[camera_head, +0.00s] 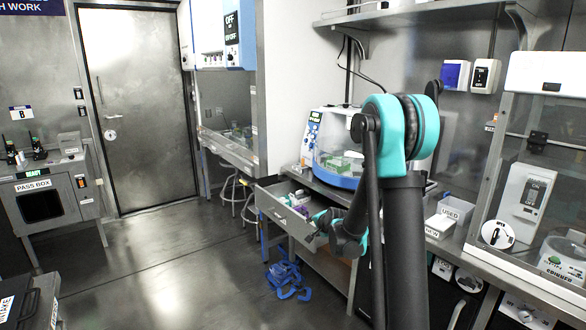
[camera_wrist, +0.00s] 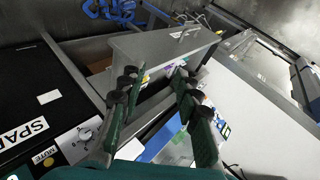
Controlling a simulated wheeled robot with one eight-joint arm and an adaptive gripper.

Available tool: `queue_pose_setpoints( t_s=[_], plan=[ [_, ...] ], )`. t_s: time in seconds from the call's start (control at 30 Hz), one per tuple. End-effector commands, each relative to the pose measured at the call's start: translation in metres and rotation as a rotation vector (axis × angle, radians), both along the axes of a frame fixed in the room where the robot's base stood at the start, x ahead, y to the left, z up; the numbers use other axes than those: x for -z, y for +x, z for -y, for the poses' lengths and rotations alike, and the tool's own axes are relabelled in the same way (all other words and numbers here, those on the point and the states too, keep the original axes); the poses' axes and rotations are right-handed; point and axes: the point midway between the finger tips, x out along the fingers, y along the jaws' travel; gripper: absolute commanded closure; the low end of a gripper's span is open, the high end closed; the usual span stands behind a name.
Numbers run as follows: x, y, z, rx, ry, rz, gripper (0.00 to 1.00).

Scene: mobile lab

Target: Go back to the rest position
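My arm (camera_head: 398,230), black with teal joints, rises at the right of the head view and bends down toward an open drawer (camera_head: 284,212). My gripper (camera_head: 322,224) is small and partly hidden by the arm there, close to the drawer's right end. In the wrist view the fingers of my gripper (camera_wrist: 154,78) stand apart with nothing seen held between them. The grey drawer (camera_wrist: 165,45) with its handle lies just past the fingertips, and small items show inside it. I cannot tell whether the fingers touch it.
A blue-and-white machine (camera_head: 335,150) stands on the bench behind my arm. A clear cabinet (camera_head: 520,180) and a box marked USED (camera_head: 455,212) are at the right. A blue object (camera_head: 287,278) lies on the floor below the drawer. The floor (camera_head: 180,270) at left centre is clear.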

Motion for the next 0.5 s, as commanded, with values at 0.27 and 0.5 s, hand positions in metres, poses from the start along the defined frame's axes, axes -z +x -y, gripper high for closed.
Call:
queue_pose_setpoints(
  t_s=[0.27, 0.5],
  plan=[
    [-0.019, -0.093, 0.032, -0.159, -0.259, -0.073, 0.68],
    [-0.022, -0.179, 0.059, -0.314, -0.464, -0.147, 0.68]
  ],
)
